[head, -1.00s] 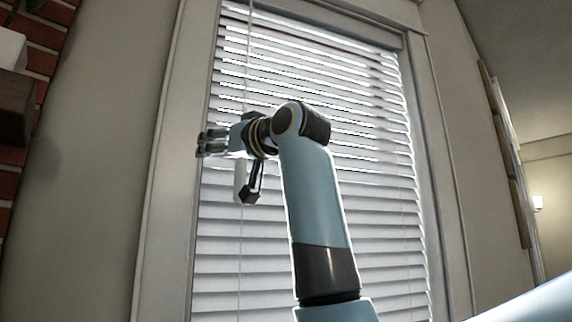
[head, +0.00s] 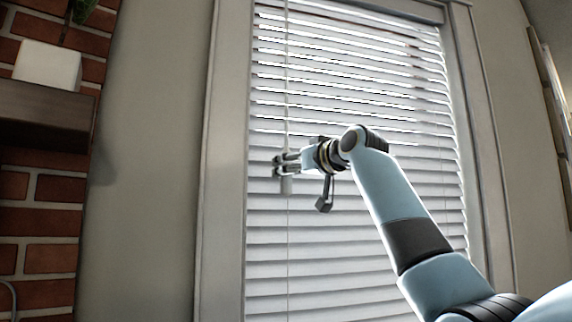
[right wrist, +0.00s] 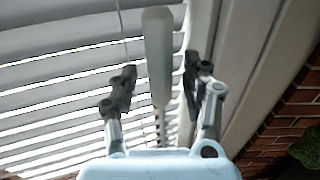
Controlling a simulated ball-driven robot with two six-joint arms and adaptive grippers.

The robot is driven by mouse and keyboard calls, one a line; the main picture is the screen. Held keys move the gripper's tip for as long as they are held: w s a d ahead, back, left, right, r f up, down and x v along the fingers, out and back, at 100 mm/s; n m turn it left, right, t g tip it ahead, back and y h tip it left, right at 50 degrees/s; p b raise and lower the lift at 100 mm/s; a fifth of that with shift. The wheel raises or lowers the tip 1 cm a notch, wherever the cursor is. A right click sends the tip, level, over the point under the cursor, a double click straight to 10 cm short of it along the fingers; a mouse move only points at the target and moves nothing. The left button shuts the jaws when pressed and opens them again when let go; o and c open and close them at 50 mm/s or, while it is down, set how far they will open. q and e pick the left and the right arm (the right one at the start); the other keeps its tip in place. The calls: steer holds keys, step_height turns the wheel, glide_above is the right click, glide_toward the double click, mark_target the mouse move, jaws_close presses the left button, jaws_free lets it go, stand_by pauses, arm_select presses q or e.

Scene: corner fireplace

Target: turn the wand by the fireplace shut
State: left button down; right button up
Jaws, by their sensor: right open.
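The wand hangs as a thin pale rod with a thicker white handle (head: 287,186) at the left side of the window blind (head: 360,235). My right gripper (head: 279,166) is at the wand, just above the handle's lower end in the head view. In the right wrist view the white handle (right wrist: 157,52) stands between the two dark fingers of the gripper (right wrist: 160,78). The fingers are open, with a visible gap on either side of the handle. Bright gaps show between the blind's upper slats. My left gripper is not in view.
The white window frame (head: 222,210) runs close to the left of the gripper. Further left are a plain wall (head: 150,150), a brick fireplace (head: 48,195) and a dark mantel (head: 42,112) holding a white pot (head: 48,64). A green plant shows in the right wrist view (right wrist: 307,150).

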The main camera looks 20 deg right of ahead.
steer(key=shift+x, duration=1.1)
